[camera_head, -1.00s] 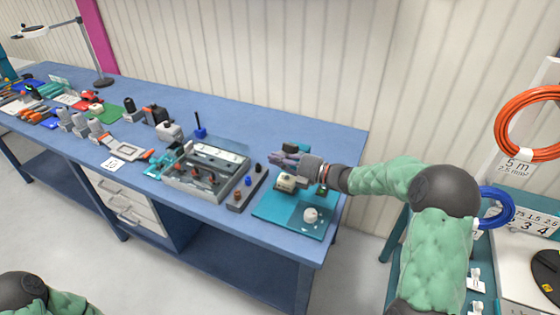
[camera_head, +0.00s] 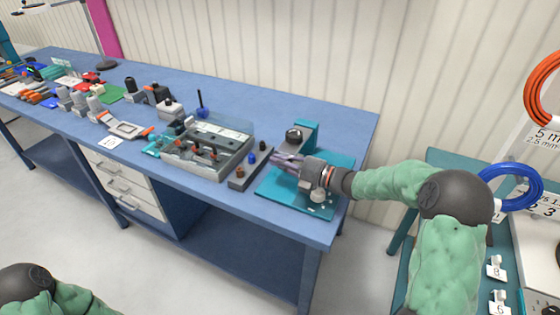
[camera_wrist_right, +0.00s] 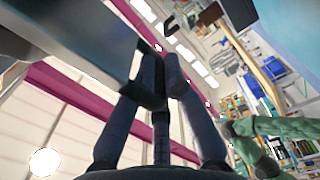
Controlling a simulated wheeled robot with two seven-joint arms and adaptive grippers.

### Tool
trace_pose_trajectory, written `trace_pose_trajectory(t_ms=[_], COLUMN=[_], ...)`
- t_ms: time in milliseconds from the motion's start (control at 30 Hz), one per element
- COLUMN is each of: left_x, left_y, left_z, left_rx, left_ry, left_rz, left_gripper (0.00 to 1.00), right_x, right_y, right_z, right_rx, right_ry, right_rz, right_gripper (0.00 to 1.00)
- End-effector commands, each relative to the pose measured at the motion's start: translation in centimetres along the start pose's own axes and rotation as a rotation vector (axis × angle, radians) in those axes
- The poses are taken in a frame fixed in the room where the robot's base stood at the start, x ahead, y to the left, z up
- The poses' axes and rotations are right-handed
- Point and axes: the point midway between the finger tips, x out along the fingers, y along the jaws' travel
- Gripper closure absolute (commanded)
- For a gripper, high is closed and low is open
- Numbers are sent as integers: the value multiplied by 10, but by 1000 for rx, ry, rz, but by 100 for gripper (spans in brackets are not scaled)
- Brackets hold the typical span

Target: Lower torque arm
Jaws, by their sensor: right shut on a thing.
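The torque-arm fixture stands on a teal base plate (camera_head: 336,163) at the right end of the blue bench. A teal upright (camera_head: 305,131) rises at its back, with a dark rounded part (camera_head: 293,136) beside it. My right gripper (camera_head: 281,161) reaches in from the right, low over the plate, and is shut on a part of the fixture, taken to be the torque arm. The gripper hides most of that part. In the right wrist view the fingers (camera_wrist_right: 163,82) are close together near a large grey-blue piece (camera_wrist_right: 75,45). My left gripper is out of view.
A grey tray fixture (camera_head: 207,150) and a dark block with knobs (camera_head: 250,166) stand left of the plate. A small white knob (camera_head: 318,196) is at its front. Blue cable (camera_head: 510,187) and orange cable (camera_head: 545,90) hang at right.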

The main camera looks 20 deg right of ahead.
Motion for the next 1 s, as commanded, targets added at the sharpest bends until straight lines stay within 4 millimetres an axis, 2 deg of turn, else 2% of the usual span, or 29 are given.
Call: trace_pose_trajectory(t_ms=[433, 467, 500, 533, 867, 1000], left_x=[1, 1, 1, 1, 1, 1], left_y=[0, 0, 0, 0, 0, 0], left_z=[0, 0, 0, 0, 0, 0], left_rx=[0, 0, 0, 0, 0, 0], left_ry=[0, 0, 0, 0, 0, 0], left_rz=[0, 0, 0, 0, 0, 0], left_gripper=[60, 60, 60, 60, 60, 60], right_x=[0, 0, 0, 0, -2, -12], right_y=[-5, -5, -5, -5, -2, -1], right_z=[1, 1, 1, 1, 2, 4], right_rx=[5, 5, 5, 5, 1, 0], right_ry=[-3, -3, -3, -2, -6, -10], right_rz=[-5, -5, -5, -5, -1, 1], right_gripper=[100, 83, 72, 65, 65, 65])
